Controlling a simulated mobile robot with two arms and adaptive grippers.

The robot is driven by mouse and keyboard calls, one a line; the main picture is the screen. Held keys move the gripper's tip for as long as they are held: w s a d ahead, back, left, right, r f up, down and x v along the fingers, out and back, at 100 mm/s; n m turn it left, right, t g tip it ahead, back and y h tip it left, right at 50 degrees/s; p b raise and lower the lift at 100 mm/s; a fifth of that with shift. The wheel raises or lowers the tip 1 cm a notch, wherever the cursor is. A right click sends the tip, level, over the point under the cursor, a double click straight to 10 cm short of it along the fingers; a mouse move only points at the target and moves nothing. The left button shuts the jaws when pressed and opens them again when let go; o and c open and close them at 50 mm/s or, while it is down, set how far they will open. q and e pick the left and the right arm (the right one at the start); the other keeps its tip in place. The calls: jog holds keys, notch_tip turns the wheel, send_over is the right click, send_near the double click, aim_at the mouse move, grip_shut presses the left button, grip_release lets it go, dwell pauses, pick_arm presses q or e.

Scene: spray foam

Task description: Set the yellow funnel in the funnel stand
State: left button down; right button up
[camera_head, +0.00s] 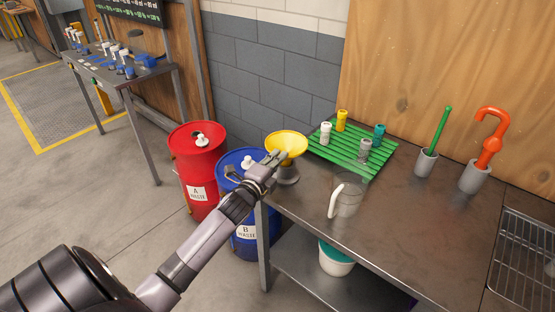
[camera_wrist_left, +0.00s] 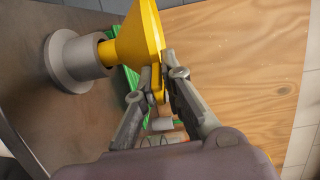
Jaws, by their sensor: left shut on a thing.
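The yellow funnel (camera_head: 286,141) is upright above the grey funnel stand (camera_head: 288,177) at the table's left corner. My left gripper (camera_head: 277,158) is shut on the funnel's rim side. In the left wrist view the funnel (camera_wrist_left: 136,42) has its narrow end at the open top of the grey stand (camera_wrist_left: 76,62); the spout's tip is hidden, seemingly inside the stand. The fingers of my left gripper (camera_wrist_left: 163,76) pinch the funnel's edge. My right gripper is not in view.
A green slatted rack (camera_head: 350,155) with several small bottles stands behind and right of the funnel. A clear pitcher (camera_head: 346,196) stands on the table (camera_head: 410,230) to the right. Red (camera_head: 196,160) and blue (camera_head: 240,232) waste drums stand left of the table. Two grey holders are further right.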

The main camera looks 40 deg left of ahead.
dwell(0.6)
pick_arm(q)
jog(key=shift+f+b, duration=0.7)
jog(key=shift+f, duration=0.05)
jog(key=c, duration=1.6)
grip_release()
jog(key=shift+r, duration=0.1)
jog(key=shift+c, duration=0.2)
jog(key=shift+s, duration=0.1)
jog(key=shift+s+d+p, duration=0.25)
jog(key=shift+s+p, duration=0.1)
jog(key=shift+s, duration=0.4)
jog(key=shift+s+d+p, duration=0.2)
jog(key=shift+s+p, duration=0.15)
jog(key=shift+s, duration=0.4)
jog(key=shift+s+d+p, duration=0.25)
jog(key=shift+s+p, duration=0.1)
jog(key=shift+s, duration=0.4)
